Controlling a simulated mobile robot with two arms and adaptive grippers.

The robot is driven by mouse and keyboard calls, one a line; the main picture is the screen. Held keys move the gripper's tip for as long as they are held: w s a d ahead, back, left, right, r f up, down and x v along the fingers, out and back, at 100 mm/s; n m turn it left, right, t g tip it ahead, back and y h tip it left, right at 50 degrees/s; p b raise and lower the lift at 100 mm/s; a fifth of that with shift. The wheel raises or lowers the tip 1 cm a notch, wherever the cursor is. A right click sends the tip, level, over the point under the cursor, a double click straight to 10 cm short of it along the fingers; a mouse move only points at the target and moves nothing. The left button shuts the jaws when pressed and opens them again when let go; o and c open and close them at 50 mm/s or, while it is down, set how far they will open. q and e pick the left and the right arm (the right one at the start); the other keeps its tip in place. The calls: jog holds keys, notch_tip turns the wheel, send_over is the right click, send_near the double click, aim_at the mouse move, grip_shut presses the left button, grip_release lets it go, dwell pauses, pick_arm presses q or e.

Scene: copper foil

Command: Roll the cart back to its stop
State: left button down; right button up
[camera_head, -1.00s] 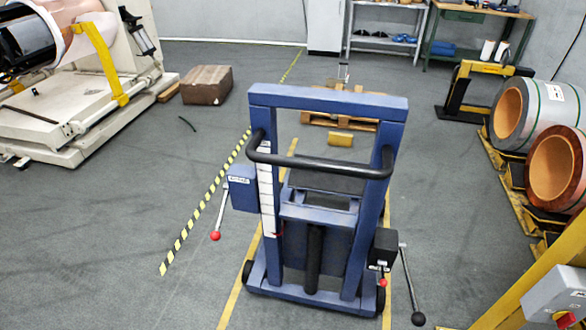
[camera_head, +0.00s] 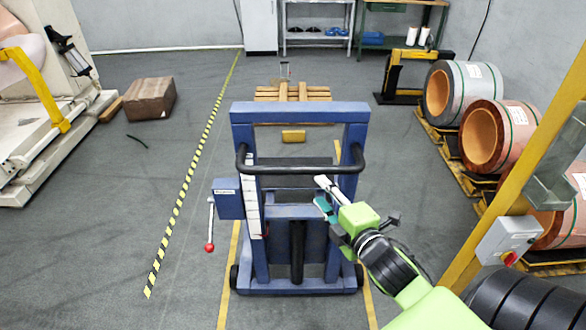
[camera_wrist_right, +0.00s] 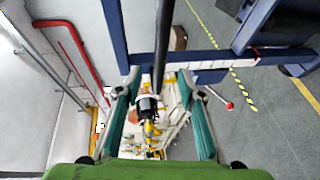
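The blue cart (camera_head: 243,118) is upright on the floor in the middle of the head view, with a black push bar (camera_head: 300,170) across its near side. It stands between two yellow floor lines (camera_head: 228,285). My right gripper (camera_head: 322,192) is open just below the right part of the push bar. In the right wrist view the gripper (camera_wrist_right: 160,76) has its fingers spread, with a black bar (camera_wrist_right: 163,40) showing between and beyond them; contact cannot be told. I cannot tell which thing is the stop; a yellow block (camera_head: 293,136) lies beyond the cart. My left gripper is out of view.
A wooden pallet (camera_head: 266,93) lies beyond the cart. Copper coils (camera_head: 497,138) line the right. A yellow post (camera_head: 508,215) with a switch box (camera_head: 505,240) stands near my right arm. A cardboard box (camera_head: 150,99) is at left. Floor left of the cart is open.

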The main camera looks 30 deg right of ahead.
aim_at(304, 173)
jog(key=p+x, duration=0.2)
jog(key=x, duration=1.1)
jog(key=shift+w+f, duration=0.1)
jog(key=shift+f, duration=0.05)
jog(key=shift+c, duration=0.4)
grip_shut()
